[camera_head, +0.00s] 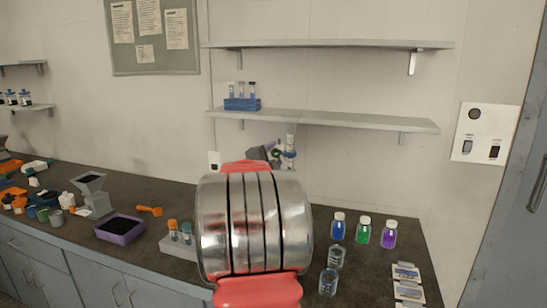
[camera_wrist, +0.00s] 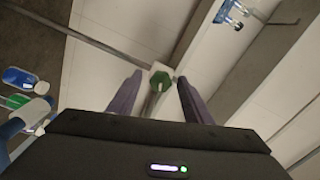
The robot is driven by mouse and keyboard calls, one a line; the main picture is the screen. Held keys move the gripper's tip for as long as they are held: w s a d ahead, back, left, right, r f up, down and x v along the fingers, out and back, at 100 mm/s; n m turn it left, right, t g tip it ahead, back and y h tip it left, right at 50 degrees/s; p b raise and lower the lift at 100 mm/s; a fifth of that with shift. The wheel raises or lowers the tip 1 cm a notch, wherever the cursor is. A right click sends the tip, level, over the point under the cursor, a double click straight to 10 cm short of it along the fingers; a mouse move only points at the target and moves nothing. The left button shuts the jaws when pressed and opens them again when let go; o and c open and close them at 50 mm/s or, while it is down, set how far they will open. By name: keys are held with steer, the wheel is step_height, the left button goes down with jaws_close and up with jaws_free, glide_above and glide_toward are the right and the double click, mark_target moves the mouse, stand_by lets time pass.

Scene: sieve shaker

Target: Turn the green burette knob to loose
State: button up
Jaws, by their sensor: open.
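The green burette knob (camera_wrist: 160,81) shows near the middle of the wrist view, with a pale piece around it and a thin rod beside it. My gripper (camera_wrist: 160,75) is open, with one purple finger on each side of the knob in this view. I see no finger touching it, and the remaining distance is hard to judge. In the head view, the burette (camera_head: 290,140) stands upright behind the middle of the counter, below the shelf. My gripper (camera_head: 262,153) is just left of it there, partly hidden; the green knob is not clear in that view.
Blue, green and purple bottles (camera_head: 363,230) stand on the counter (camera_head: 408,235) at right, near glass beakers (camera_head: 328,282). A wall shelf (camera_head: 330,121) runs above, with a blue tube rack (camera_head: 241,104). A purple tray (camera_head: 119,228) lies at left. The counter's middle is hidden.

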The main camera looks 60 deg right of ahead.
steer(key=shift+c, duration=0.3)
steer(key=c, duration=1)
steer(key=shift+f+n, duration=0.1)
steer(key=shift+n, duration=0.6)
steer(key=o, duration=1.1)
steer(key=shift+c, duration=0.2)
steer(key=shift+a, duration=0.1)
